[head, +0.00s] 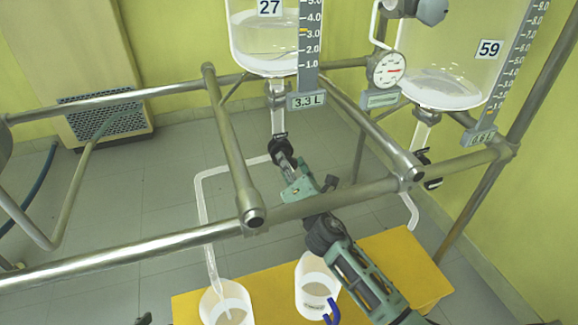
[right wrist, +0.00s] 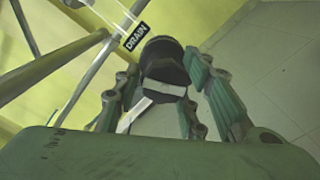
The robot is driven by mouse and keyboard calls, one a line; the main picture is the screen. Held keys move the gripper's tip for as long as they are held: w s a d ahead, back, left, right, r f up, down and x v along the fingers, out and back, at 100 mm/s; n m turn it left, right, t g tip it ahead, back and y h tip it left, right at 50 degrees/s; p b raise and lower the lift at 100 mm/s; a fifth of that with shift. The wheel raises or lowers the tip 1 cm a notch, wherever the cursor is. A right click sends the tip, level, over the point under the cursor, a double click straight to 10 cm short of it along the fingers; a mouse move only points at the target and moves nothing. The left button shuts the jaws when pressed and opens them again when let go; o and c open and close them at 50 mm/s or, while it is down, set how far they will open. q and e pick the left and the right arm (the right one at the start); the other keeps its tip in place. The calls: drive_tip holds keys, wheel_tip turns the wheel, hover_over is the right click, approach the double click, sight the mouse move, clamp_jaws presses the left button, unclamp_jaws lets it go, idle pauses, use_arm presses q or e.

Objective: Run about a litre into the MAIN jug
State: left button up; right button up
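Reactor 27 (head: 262,38) is a glass vessel with clear liquid; its display (head: 307,101) reads 3.3 L. Below it is a black drain valve handle (head: 278,148), which also shows in the right wrist view (right wrist: 163,58) beside a DRAIN label (right wrist: 136,37). A glass tube (head: 202,205) runs left and down to a white jug (head: 212,304). A second white jug (head: 308,272) stands to its right. I cannot read which is MAIN. A tiny part of my left gripper (head: 143,320) seems to show.
Reactor 59 (head: 440,75) hangs at the right with its own black valve (head: 431,183). A round gauge (head: 389,70) is between the reactors. Metal rails (head: 130,252) cross in front. The jugs stand on a yellow surface (head: 400,265).

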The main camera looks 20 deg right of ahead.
drive_tip(key=c, duration=0.7)
drive_tip(key=shift+o, duration=0.2)
use_arm(q)
drive_tip(key=shift+s+f, duration=0.1)
use_arm(e)
drive_tip(key=shift+m, duration=0.4)
